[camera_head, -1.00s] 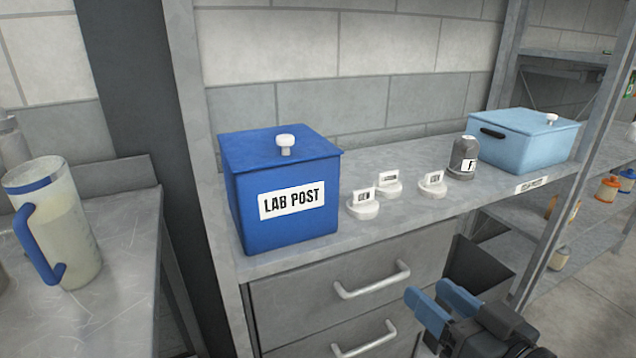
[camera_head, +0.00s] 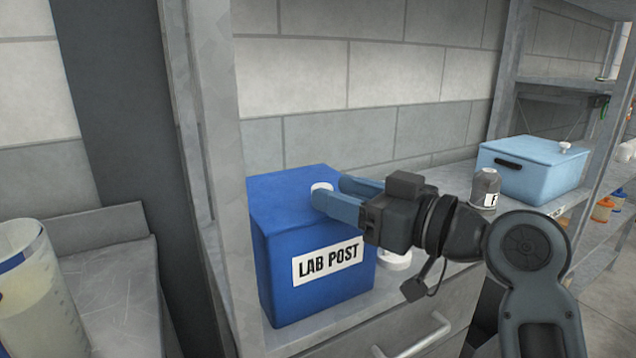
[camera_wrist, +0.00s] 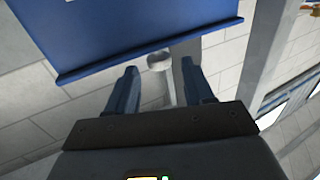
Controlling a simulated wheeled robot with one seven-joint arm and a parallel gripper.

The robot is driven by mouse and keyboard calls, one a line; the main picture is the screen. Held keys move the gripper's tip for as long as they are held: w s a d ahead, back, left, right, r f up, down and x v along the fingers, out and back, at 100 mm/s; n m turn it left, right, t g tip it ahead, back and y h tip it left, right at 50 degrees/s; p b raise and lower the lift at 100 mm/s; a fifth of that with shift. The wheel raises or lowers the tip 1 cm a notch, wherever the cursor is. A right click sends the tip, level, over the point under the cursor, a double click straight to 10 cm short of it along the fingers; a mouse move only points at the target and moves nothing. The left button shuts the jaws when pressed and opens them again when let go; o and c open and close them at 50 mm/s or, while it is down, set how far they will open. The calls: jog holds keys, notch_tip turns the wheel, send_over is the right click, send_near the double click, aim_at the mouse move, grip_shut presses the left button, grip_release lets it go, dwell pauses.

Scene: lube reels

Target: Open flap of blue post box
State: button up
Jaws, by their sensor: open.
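The blue post box (camera_head: 298,220) stands on the shelf, with a white "LAB POST" label (camera_head: 328,261) on its front. Its lid looks shut, and a white knob (camera_head: 321,187) sticks up from the lid. My gripper (camera_head: 328,190) is at the lid's height, its two blue fingers pointing left, one on either side of the knob. In the wrist view the knob (camera_wrist: 160,62) shows between the two open fingertips (camera_wrist: 159,68), with gaps on both sides. The blue lid (camera_wrist: 140,35) fills the top of that view. My gripper hides part of the box's right top edge.
A light blue lidded box (camera_head: 530,175) stands farther right on the shelf. A grey bottle marked F (camera_head: 485,187) and a white round piece (camera_head: 396,262) are near my arm. A grey upright post (camera_head: 205,170) stands left of the blue box. A pitcher (camera_head: 35,290) is at lower left.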

aim_at(323, 186)
jog(key=shift+x, duration=2)
jog(key=shift+c, duration=0.3)
grip_shut()
